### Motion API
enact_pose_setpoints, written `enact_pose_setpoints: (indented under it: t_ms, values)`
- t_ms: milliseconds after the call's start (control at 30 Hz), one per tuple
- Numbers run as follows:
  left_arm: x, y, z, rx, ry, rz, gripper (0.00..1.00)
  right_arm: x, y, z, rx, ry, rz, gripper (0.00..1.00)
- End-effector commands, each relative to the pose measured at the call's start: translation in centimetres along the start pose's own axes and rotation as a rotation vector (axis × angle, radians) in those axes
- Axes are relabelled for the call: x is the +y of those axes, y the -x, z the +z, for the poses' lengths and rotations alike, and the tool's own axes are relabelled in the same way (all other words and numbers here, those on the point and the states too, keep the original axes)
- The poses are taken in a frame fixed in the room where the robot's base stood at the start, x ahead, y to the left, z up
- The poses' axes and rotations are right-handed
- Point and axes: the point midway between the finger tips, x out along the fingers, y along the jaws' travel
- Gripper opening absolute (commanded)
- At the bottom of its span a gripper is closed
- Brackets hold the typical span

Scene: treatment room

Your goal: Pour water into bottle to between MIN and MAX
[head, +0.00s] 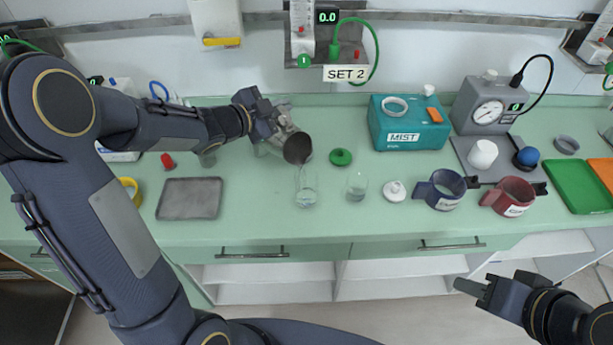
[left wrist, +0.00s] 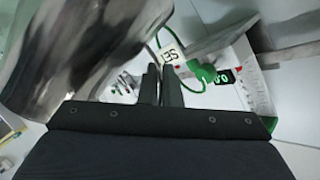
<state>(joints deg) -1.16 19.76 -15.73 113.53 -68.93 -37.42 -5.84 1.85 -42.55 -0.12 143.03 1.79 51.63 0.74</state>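My left gripper (head: 270,128) is shut on a grey metallic jug (head: 297,149); in the left wrist view its fingers (left wrist: 161,85) are close together beside the jug's blurred body (left wrist: 80,45). The jug is tilted with its dark mouth down and to the right. A thin, faint stream appears to run from its lip towards a clear bottle (head: 306,192) standing on the counter below. The bottle's marks and water level are too small to read. A second clear vessel (head: 357,186) stands to its right. My right gripper (head: 472,288) is low at the right, away from the counter; its finger gap is unclear.
On the green counter (head: 250,215) are a green lid (head: 340,157), a white lid (head: 394,190), a grey tray (head: 190,198), a blue mug (head: 440,189), a red mug (head: 508,196) and a teal MIST box (head: 408,126). The counter's front edge is clear.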

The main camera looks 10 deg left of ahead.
Motion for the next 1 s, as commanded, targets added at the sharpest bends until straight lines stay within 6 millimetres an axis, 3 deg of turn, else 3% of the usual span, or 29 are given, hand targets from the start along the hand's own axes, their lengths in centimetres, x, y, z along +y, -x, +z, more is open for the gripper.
enact_pose_setpoints:
  t_ms: [867,1000]
  values:
    - [0.2,0.2,-0.7,0.004,-0.034,-0.014,0.00,0.3,-0.7,0.4,0.000,0.000,0.000,0.36]
    - [-0.7,0.0,-0.1,-0.006,0.035,0.014,0.00,-0.7,1.5,-0.7,-0.001,0.000,0.000,0.36]
